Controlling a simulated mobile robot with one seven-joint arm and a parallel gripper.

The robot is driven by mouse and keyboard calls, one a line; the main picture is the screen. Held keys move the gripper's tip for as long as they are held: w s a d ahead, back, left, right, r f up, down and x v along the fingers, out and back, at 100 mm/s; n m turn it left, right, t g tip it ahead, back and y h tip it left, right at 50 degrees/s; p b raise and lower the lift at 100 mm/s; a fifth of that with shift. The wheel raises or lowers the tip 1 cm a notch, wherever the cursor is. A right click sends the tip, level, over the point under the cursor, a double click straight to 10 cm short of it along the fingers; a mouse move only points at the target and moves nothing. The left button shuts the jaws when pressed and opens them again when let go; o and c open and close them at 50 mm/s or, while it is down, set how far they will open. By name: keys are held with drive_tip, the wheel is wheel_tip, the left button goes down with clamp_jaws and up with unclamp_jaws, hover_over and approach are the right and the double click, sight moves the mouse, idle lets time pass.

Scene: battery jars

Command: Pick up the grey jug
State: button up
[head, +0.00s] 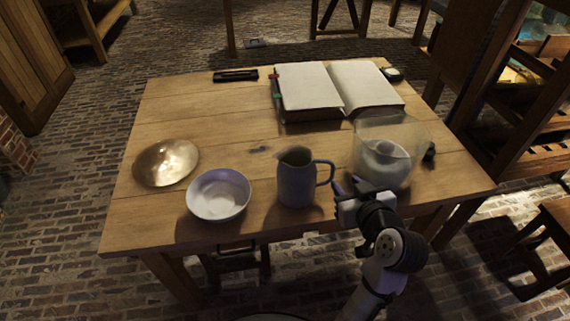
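The grey jug (296,178) stands upright near the front edge of the wooden table. Its handle is on the right side and its dark mouth faces up. My gripper (348,186) is at the table's front edge, just right of the jug's handle. Its two fingertips show apart, with nothing seen held between them. The gripper appears clear of the handle, though the exact depth gap cannot be told.
A white bowl (218,194) stands left of the jug, and a brass dish (166,163) lies farther left. A clear glass container (391,150) stands behind my gripper. An open book (338,87) and a black case (235,75) lie at the back. The table's (195,117) middle left is clear.

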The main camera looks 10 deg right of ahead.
sight(334, 170)
drive_tip(key=x, duration=0.2)
drive_tip(key=p+x, duration=0.1)
drive_tip(key=x, duration=0.2)
drive_tip(key=f+x, duration=0.1)
drive_tip(key=x, duration=0.2)
drive_tip(key=shift+d+f+p, duration=0.15)
drive_tip(key=shift+d+p, duration=0.1)
drive_tip(key=shift+p, duration=0.05)
drive_tip(key=shift+p+x, duration=0.65)
drive_tip(key=shift+x, duration=1.7)
drive_tip(key=shift+d+f, duration=0.15)
drive_tip(key=shift+d, duration=0.05)
clamp_jaws()
